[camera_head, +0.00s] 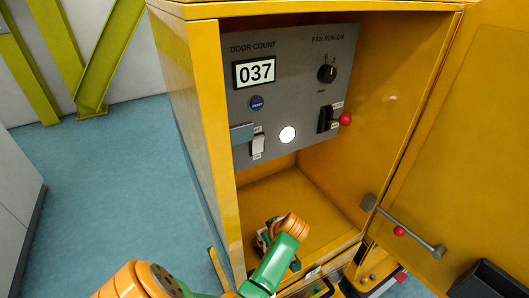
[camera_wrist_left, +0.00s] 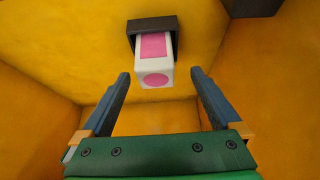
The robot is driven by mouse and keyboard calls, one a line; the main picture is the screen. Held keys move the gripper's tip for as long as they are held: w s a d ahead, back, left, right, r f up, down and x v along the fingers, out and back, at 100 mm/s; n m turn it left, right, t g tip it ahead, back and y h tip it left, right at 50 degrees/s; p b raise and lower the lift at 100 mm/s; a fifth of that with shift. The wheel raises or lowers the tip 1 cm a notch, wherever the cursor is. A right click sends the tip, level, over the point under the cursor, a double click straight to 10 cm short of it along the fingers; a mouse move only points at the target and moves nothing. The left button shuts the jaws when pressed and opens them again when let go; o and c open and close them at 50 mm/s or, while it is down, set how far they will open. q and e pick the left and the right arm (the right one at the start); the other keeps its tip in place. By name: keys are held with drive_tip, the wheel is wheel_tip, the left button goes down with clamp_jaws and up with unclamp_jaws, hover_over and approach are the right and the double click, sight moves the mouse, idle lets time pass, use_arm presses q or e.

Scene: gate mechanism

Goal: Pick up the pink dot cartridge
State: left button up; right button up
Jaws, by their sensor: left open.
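The pink dot cartridge (camera_wrist_left: 155,72) shows in the left wrist view as a white block with a pink panel and a round pink dot on its end. It sits in a dark holder (camera_wrist_left: 150,24) on a yellow surface. My left gripper (camera_wrist_left: 160,74) is open, with one blue finger on each side of the cartridge's line and clear gaps between. In the head view my left arm reaches into the lower part of the yellow cabinet, and its gripper (camera_head: 263,243) is mostly hidden behind the wrist. The cartridge cannot be made out there. My right gripper is not in view.
The yellow cabinet (camera_head: 192,100) stands open, its door (camera_head: 470,130) swung to the right with a bar handle (camera_head: 418,232). A grey panel (camera_head: 290,60) with a counter reading 037, a knob and switches is above my arm. Yellow walls close in around the gripper.

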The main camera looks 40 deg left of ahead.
sight(263, 249)
use_arm(q)
drive_tip(key=x, duration=0.5)
drive_tip(key=shift+w+d+b, duration=0.1)
drive_tip(key=shift+w+b, duration=0.2)
drive_tip(key=shift+b, duration=0.1)
drive_tip(key=shift+s+d+r, duration=0.1)
drive_tip(key=shift+d, duration=0.1)
drive_tip(key=c, duration=0.5)
clamp_jaws()
